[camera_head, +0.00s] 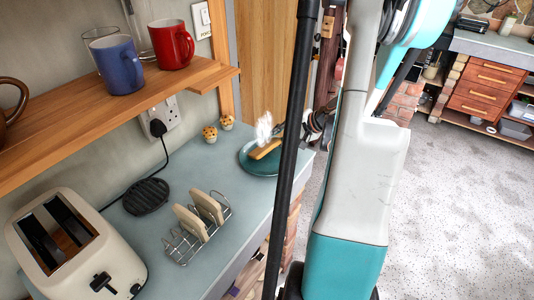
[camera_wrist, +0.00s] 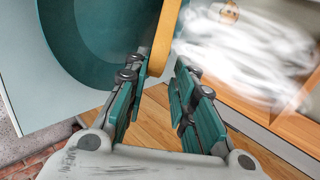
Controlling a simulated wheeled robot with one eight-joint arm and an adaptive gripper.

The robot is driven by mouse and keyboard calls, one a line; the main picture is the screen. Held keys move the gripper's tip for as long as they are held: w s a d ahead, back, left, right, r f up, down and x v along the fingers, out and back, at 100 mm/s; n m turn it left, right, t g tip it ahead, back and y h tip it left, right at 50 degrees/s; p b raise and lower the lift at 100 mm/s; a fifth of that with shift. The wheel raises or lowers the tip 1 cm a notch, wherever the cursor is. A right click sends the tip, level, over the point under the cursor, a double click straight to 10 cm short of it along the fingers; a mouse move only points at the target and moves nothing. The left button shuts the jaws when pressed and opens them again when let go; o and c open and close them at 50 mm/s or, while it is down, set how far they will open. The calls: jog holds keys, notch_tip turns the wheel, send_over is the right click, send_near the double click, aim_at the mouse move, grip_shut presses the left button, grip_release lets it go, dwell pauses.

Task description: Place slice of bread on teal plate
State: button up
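The teal plate (camera_head: 247,163) lies on the counter near its far end; it fills the upper left of the wrist view (camera_wrist: 72,45). A slice of bread (camera_head: 266,149) is at the plate, its tan crust edge showing. In the wrist view this slice (camera_wrist: 163,38) extends beyond my fingertips, close to the left finger, with a gap to the right finger. Whether it rests fully on the plate I cannot tell. My gripper (camera_wrist: 160,78) is open around the slice's near end; in the head view it (camera_head: 285,135) is partly hidden behind my arm.
A toast rack (camera_head: 186,243) with two slices (camera_head: 191,222) and a toaster (camera_head: 75,250) stand nearer. A wooden shelf (camera_head: 100,105) with mugs overhangs the counter.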

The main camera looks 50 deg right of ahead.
jog(key=shift+p+v, duration=1)
jog(key=shift+v, duration=1.9)
notch_tip(320, 180, up, 8)
jog(key=s+p, duration=0.2)
jog(key=p, duration=0.3)
jog(key=shift+d, duration=0.15)
